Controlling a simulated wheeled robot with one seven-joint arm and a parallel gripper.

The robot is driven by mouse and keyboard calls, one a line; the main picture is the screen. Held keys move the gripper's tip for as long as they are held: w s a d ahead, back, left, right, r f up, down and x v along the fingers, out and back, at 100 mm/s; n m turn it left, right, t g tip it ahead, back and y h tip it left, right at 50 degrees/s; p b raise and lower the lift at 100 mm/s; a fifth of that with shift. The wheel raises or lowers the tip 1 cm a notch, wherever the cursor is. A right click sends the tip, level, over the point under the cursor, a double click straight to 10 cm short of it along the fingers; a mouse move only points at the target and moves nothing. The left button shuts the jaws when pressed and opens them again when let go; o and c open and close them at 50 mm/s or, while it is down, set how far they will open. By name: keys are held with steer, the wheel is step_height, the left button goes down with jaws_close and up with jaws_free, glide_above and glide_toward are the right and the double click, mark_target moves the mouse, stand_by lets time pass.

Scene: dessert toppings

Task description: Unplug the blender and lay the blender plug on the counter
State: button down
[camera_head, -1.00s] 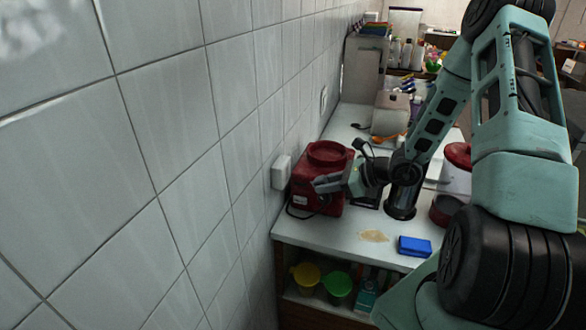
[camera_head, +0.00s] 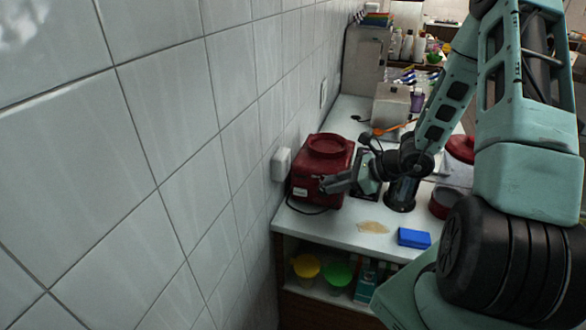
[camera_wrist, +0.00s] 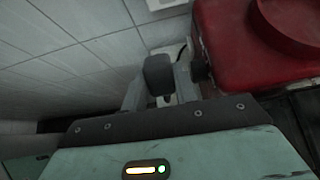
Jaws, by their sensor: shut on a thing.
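The red blender base (camera_head: 318,178) stands on the white counter (camera_head: 340,236), close to the tiled wall. It also fills the upper right of the wrist view (camera_wrist: 262,75). My gripper (camera_head: 327,185) is in front of the blender's front right side. In the wrist view my gripper (camera_wrist: 160,85) is shut on a dark block, the blender plug (camera_wrist: 158,73), between its grey fingers. The plug is too small to make out in the head view. A black cord (camera_head: 306,211) curves over the counter at the blender's front left.
A white socket box (camera_head: 281,164) is on the wall left of the blender, apart from my gripper. A blue sponge (camera_head: 414,238) and a tan spill (camera_head: 373,227) lie on the front counter. A red-lidded canister (camera_head: 460,150) stands at right.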

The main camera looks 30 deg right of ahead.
steer(key=shift+s, duration=0.5)
stand_by(0.3)
steer(key=shift+f+b, duration=0.15)
steer(key=shift+b, duration=0.2)
steer(key=shift+f+b, duration=6.65)
steer(key=shift+f, duration=0.2)
steer(key=c, duration=0.6)
jaws_free()
steer(key=shift+r, duration=0.1)
